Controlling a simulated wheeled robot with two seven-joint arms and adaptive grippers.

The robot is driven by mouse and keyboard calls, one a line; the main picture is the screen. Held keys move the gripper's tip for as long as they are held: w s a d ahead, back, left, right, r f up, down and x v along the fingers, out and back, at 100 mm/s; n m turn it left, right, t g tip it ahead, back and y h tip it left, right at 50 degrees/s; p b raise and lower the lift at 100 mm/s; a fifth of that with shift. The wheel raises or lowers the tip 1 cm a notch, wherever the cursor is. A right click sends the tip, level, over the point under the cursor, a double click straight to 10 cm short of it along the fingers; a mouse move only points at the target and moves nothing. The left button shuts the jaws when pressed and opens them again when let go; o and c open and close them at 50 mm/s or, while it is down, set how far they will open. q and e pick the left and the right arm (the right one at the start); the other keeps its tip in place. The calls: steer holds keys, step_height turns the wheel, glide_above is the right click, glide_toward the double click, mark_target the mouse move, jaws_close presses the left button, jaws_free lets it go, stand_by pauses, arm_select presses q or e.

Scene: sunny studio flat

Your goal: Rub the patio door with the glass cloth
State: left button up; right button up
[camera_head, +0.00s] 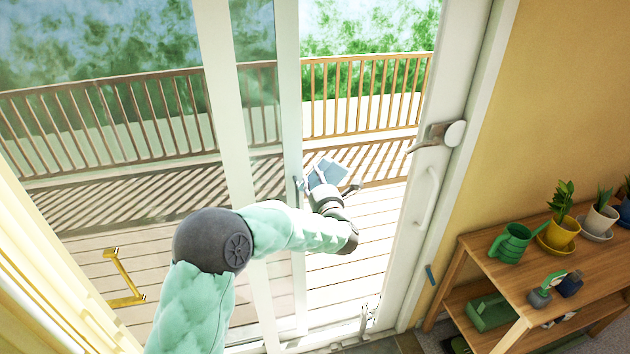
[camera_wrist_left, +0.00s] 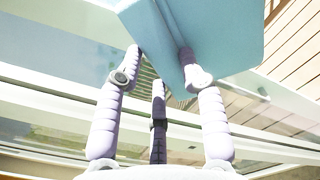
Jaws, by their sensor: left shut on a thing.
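The patio door (camera_head: 290,110) is a white-framed sliding glass door. Its glass fills the left of the head view, and a brighter gap that looks open lies right of its upright edge. My left gripper (camera_head: 322,184) is beside that edge, shut on the light blue glass cloth (camera_head: 328,171). The cloth is a flat folded pad and fills the top of the left wrist view (camera_wrist_left: 215,30), between the fingers of my left gripper (camera_wrist_left: 165,62). I cannot tell whether the cloth touches the door. My right gripper is not in view.
A white post with a lever handle (camera_head: 437,135) and a pull bar (camera_head: 427,197) stands right of the gap. A wooden shelf (camera_head: 490,262) with a green watering can (camera_head: 512,241) and potted plants is at right. A railed deck (camera_head: 375,215) lies outside.

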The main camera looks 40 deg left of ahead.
arm_select(q)
steer(key=shift+v, duration=3)
steer(key=shift+f, duration=0.1)
steer(key=shift+p+v, duration=0.4)
steer(key=shift+v, duration=1.05)
